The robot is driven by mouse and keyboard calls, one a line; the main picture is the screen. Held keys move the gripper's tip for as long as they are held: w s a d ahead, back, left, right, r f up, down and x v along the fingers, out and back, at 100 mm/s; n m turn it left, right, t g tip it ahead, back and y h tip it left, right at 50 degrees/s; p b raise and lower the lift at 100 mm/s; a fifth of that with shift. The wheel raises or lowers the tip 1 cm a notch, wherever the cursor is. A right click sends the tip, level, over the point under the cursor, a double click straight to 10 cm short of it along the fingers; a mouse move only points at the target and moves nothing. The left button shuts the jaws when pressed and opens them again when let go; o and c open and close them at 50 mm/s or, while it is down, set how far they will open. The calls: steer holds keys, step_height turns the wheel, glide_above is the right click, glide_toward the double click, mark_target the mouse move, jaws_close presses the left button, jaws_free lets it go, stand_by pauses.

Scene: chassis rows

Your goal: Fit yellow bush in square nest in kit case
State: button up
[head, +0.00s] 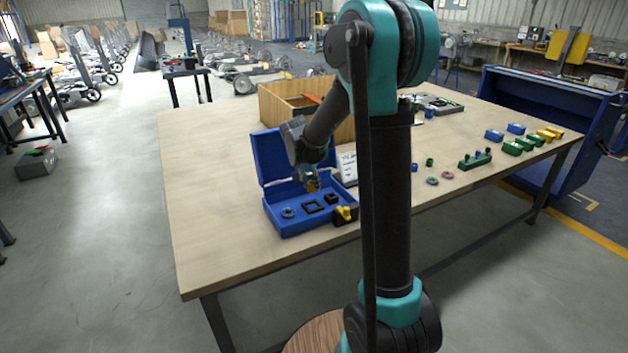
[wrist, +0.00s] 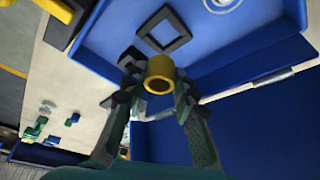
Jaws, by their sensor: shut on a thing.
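The yellow bush (wrist: 160,68) is a short hollow cylinder held between the fingertips of my gripper (wrist: 157,85) in the wrist view. In the head view my gripper (head: 312,184) is over the open blue kit case (head: 290,230), and a bit of the yellow bush (head: 312,187) shows below it. The square nest (wrist: 144,32), a black square frame on the case floor, is just beyond the bush in the wrist view. It also shows in the head view (head: 312,207). The bush appears above and beside the nest; the exact gap cannot be told.
A round ring nest (head: 288,212) and a smaller black square piece (head: 331,198) are in the case. A black block with a yellow part (head: 346,212) is at its right side. The raised lid (head: 278,156) and a wooden box (head: 290,95) stand behind. The table's left side is clear.

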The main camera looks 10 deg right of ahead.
mark_target(311, 192)
steer(key=shift+f, duration=2.55)
steer(key=shift+f, duration=0.85)
steer(key=shift+s+f, duration=0.15)
steer(key=shift+f, duration=0.15)
steer(key=shift+f, duration=0.1)
steer(key=shift+c, duration=1.2)
steer(key=o, duration=1.3)
steer(key=shift+f, duration=0.15)
steer(key=v, duration=1.2)
